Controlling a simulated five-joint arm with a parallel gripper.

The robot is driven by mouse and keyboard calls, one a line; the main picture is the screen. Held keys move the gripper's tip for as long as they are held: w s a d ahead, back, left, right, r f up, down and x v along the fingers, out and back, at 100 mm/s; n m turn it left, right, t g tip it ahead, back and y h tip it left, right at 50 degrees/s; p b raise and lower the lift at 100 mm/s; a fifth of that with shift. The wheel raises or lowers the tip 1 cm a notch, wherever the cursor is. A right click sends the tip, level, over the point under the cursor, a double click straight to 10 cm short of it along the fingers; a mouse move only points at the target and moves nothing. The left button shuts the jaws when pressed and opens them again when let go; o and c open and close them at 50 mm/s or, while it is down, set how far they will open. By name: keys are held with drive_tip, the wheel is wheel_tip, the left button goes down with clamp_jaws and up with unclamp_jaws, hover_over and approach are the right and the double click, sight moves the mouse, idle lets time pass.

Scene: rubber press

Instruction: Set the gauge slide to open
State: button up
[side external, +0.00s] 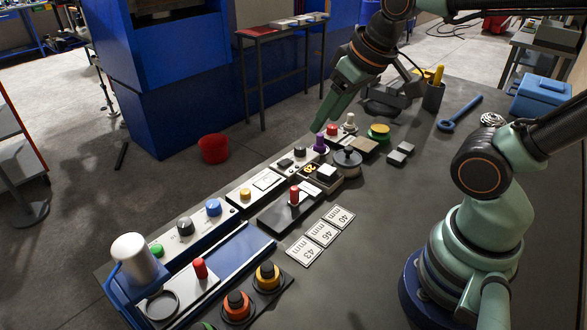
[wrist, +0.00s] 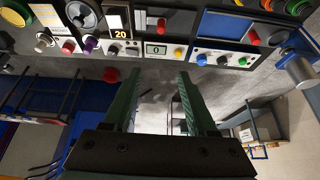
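A dark block with an upright red knob (side external: 294,195) stands near the middle of the bench, and appears to be the gauge slide. A white plate lies at its far end, next to the knob. In the wrist view the red knob (wrist: 161,25) is at the top centre. Its slot and markings are too small to read. My gripper (side external: 322,124) is above the far edge of the bench, beyond the block and away from the red knob. In the wrist view my gripper (wrist: 158,72) has its two fingers wide apart with nothing between them.
A second red knob (side external: 200,268) stands on a white plate with a ring on the blue-railed press. A row of button panels (side external: 213,208) lines the far edge. A purple knob (side external: 319,141) is near my gripper. Number cards (side external: 322,234) lie in front of the block.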

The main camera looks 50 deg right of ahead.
drive_tip(key=w+f+m+g, duration=0.1)
drive_tip(key=w+f+g, duration=0.2)
drive_tip(key=w+f, duration=0.2)
drive_tip(key=m+g, duration=0.1)
drive_tip(key=g, duration=0.1)
hover_over(295, 189)
wheel_tip(295, 189, down, 5)
wheel_tip(295, 189, down, 12)
drive_tip(key=shift+w+d+r, duration=0.1)
drive_tip(key=shift+w, duration=0.05)
clamp_jaws()
idle(1.6)
